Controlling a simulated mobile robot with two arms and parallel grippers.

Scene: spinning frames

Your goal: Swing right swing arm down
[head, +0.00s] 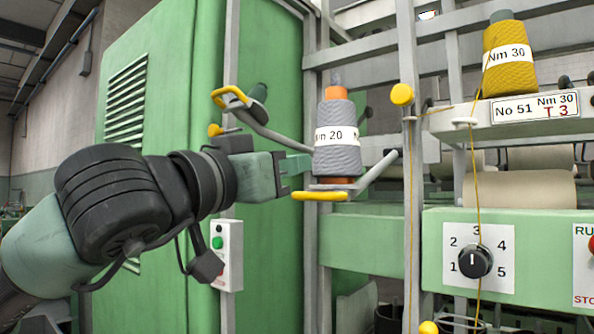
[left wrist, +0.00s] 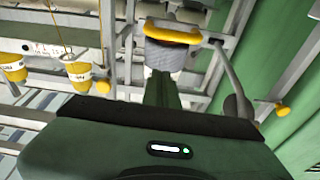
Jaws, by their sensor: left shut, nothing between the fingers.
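The right swing arm (head: 372,172) is a grey bar that slopes from the frame down to a plate with a yellow handle (head: 320,195). A grey yarn cone labelled Nm 20 (head: 337,150) stands upright at that plate. The left swing arm (head: 272,134) is another grey bar, with its yellow handle raised at upper left. My left gripper (head: 300,172) is shut and empty, just left of the cone; contact cannot be told. In the left wrist view the gripper finger (left wrist: 162,90) points toward the cone (left wrist: 175,57) and the yellow handle (left wrist: 172,33).
A green cabinet (head: 170,100) stands behind my left arm. Grey upright posts flank the swing arms. At right are a yellow cone (head: 508,60) on a shelf, a thread hanging from it, and a green panel with a dial (head: 475,261). A switch box (head: 227,255) is below my gripper.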

